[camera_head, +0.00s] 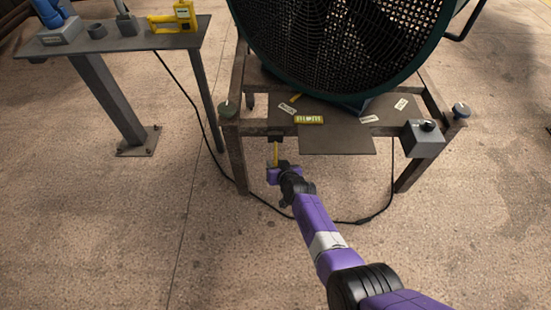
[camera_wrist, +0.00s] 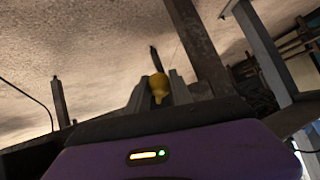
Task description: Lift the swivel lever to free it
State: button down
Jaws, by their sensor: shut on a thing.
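The swivel lever (camera_head: 275,154) shows as a narrow yellow piece below a dark bracket at the front left of the fan stand. In the wrist view its rounded yellow end (camera_wrist: 158,84) sits between the grey fingers. My gripper (camera_head: 277,170) is shut on the lever from below, with my purple arm reaching up from the lower right. The lever's pivot is too small to make out, and the gripper hides part of the lever in the head view.
A big dark green fan (camera_head: 345,45) stands on a rusty metal stand (camera_head: 235,160). A grey control box (camera_head: 424,138) is at its front right. A black cable (camera_head: 205,120) runs along the floor. A side table (camera_head: 130,42) with tools is at left.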

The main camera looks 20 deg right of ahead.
aim_at(276, 162)
notch_tip(276, 162, up, 3)
jog(key=g+p, duration=0.2)
jog(key=p, duration=0.1)
jog(key=shift+r+g+y+p, duration=0.1)
jog(key=shift+g+y+p, duration=0.2)
jog(key=shift+p, duration=0.1)
jog(key=r+g, duration=0.1)
jog(key=r+m+g+y, duration=0.1)
jog(key=g, duration=0.1)
jog(key=shift+w+d+r+g, duration=0.15)
jog(key=shift+w+r+g, duration=0.15)
jog(key=shift+w, duration=0.05)
jog(key=shift+w+d+r, duration=0.1)
jog(key=shift+w+r, duration=0.45)
jog(key=shift+r, duration=0.35)
jog(key=c, duration=1.2)
grip_release()
jog(key=shift+o, duration=0.2)
jog(key=shift+s+f, duration=0.1)
jog(key=shift+f, duration=0.1)
